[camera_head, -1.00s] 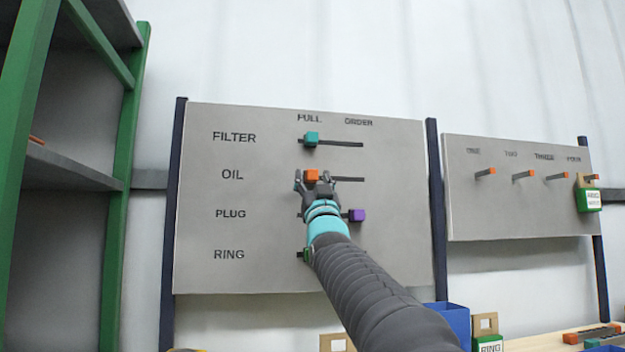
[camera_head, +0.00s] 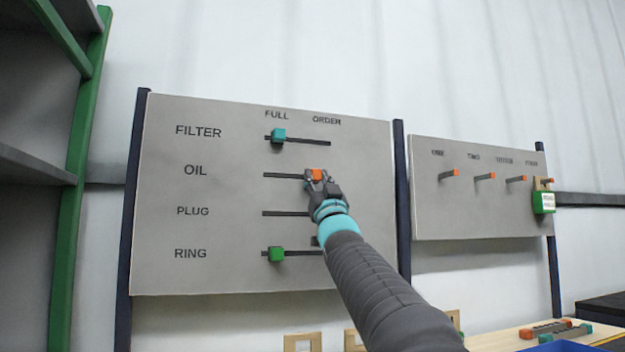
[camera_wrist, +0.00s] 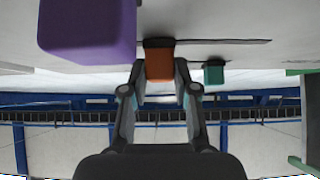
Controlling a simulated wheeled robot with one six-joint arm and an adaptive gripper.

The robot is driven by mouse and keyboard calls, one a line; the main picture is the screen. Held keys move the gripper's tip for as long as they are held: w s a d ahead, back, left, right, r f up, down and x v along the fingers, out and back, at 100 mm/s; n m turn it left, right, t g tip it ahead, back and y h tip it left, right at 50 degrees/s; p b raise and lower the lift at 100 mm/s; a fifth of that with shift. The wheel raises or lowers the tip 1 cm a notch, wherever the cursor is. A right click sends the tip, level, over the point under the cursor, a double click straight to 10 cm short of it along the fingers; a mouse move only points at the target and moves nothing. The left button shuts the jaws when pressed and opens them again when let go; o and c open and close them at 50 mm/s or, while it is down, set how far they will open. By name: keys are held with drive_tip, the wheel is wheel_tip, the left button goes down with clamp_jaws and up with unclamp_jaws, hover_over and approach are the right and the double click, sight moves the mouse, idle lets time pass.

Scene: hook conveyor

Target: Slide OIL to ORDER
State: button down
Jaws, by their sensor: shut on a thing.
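The grey slider board (camera_head: 220,230) has rows FILTER, OIL, PLUG and RING under the columns FULL and ORDER. The orange OIL knob (camera_head: 316,175) sits at the right end of its slot (camera_head: 285,175), below the ORDER label (camera_head: 326,120). My gripper (camera_head: 316,179) is shut on this knob, with a finger at each side. In the wrist view, the orange knob (camera_wrist: 159,64) shows between the fingertips (camera_wrist: 159,75), and its slot runs off to the right.
The teal FILTER knob (camera_head: 278,135) and green RING knob (camera_head: 276,254) are at FULL. The purple PLUG knob (camera_wrist: 86,28) is close to my gripper; my arm hides it in the head view. A hook board (camera_head: 480,210) stands right and a green-framed shelf (camera_head: 82,150) left.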

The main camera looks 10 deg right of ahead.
drive_tip(key=shift+d+y, duration=0.3)
drive_tip(key=shift+d, duration=0.85)
drive_tip(key=c, duration=1.3)
unclamp_jaws()
drive_tip(key=o, duration=0.4)
drive_tip(key=shift+d, duration=0.25)
drive_tip(key=shift+w, duration=0.1)
drive_tip(key=shift+a, duration=0.1)
drive_tip(key=v, duration=1.2)
